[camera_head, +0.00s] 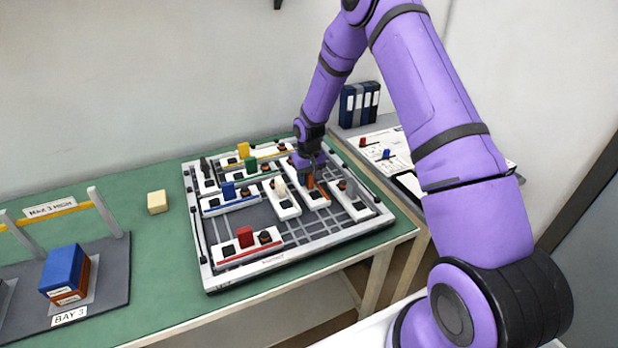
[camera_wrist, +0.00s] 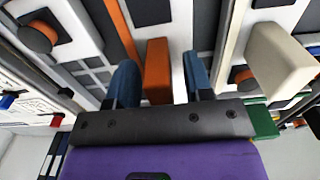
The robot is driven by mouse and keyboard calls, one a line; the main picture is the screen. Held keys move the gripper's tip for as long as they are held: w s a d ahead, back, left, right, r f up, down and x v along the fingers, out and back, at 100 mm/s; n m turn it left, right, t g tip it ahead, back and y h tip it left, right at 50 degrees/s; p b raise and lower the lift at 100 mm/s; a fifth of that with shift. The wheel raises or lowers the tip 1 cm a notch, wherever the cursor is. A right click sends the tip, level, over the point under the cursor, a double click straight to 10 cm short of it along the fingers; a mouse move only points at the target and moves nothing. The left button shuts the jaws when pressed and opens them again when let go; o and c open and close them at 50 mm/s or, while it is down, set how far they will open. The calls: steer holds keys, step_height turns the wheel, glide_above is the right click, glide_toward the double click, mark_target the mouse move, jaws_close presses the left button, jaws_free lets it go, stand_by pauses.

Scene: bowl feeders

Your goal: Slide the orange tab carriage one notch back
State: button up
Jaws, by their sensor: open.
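The orange tab (camera_head: 311,183) stands up from a white carriage (camera_head: 319,203) with an orange stripe, on the right part of the board. My gripper (camera_head: 308,171) is over this carriage from above and behind. In the wrist view the orange tab (camera_wrist: 157,60) lies between the two blue fingers of my open gripper (camera_wrist: 161,78). A gap shows on each side of the tab, wider on the right. The tab's lower end is hidden by the dark gripper body.
A carriage with a cream tab (camera_head: 280,187) sits close on the left, and a grey-tab carriage (camera_head: 351,188) close on the right. Blue (camera_head: 228,191), red (camera_head: 245,237), green (camera_head: 251,165) and yellow (camera_head: 243,149) tabs stand elsewhere. The board's front right floor is open.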

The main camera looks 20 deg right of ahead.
steer(key=shift+r, duration=0.15)
step_height(320, 180, up, 10)
steer(key=shift+r, duration=0.25)
stand_by(0.6)
steer(key=s+a+r+t, duration=0.1)
steer(key=s+r, duration=0.7)
steer(key=r, duration=0.4)
steer(key=s+a+r+t, duration=0.1)
steer(key=s+r, duration=0.7)
steer(key=r, duration=0.5)
steer(key=s+r+t, duration=0.1)
steer(key=s+r, duration=0.2)
steer(key=s, duration=0.8)
steer(key=s+a+r+t, duration=0.1)
steer(key=s+r+t, duration=0.1)
steer(key=s, duration=1)
steer(key=shift+s+r, duration=0.25)
steer(key=shift+r, duration=0.35)
